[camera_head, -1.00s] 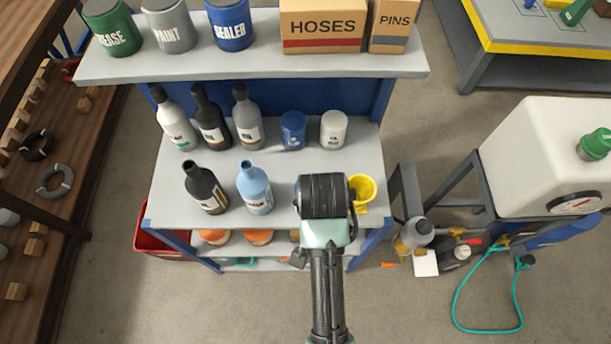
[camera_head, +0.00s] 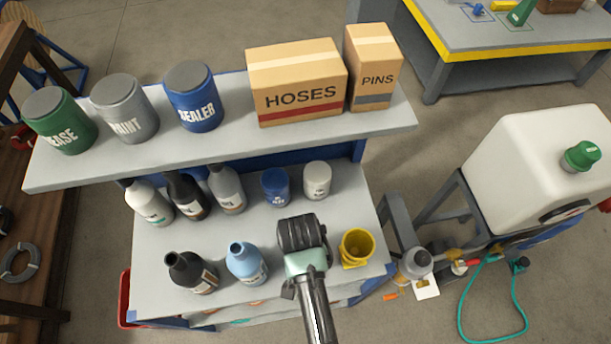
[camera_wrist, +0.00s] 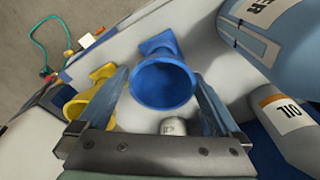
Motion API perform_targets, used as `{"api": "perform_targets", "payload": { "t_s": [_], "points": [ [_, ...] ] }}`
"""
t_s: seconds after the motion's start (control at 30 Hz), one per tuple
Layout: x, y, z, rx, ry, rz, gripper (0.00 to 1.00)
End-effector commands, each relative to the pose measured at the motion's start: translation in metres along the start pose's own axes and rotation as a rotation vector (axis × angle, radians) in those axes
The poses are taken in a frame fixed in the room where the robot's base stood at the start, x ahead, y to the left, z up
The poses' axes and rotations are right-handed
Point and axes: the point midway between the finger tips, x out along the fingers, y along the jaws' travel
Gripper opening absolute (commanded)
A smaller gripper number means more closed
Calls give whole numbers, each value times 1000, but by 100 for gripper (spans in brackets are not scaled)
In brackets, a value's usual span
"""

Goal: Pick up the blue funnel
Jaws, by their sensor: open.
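The blue funnel (camera_wrist: 162,82) shows in the wrist view, lying on the grey shelf with its wide round mouth facing the camera. It sits ahead of my gripper (camera_wrist: 160,92), between the lines of its two fingers. The fingers are spread apart, with nothing held between them. Whether they reach down beside the funnel I cannot tell. In the head view my gripper (camera_head: 301,232) is over the shelf's front row, and my wrist hides the blue funnel there.
A yellow funnel (camera_head: 356,248) stands close on the right. A light-blue bottle (camera_head: 246,263) and a dark bottle (camera_head: 190,272) stand on the left. A blue can (camera_head: 275,188) and white can (camera_head: 317,180) are behind. An upper shelf (camera_head: 230,140) holds boxes and paint cans.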

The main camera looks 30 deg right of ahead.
Motion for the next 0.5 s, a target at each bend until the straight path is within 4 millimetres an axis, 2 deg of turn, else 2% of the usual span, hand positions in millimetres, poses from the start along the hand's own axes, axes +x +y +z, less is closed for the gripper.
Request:
{"api": "perform_targets", "payload": {
  "t_s": [0.17,0.5],
  "points": [
    [9,0,0,0,-2,1,100],
    [49,-2,0,0,0,1,100]
  ]
}}
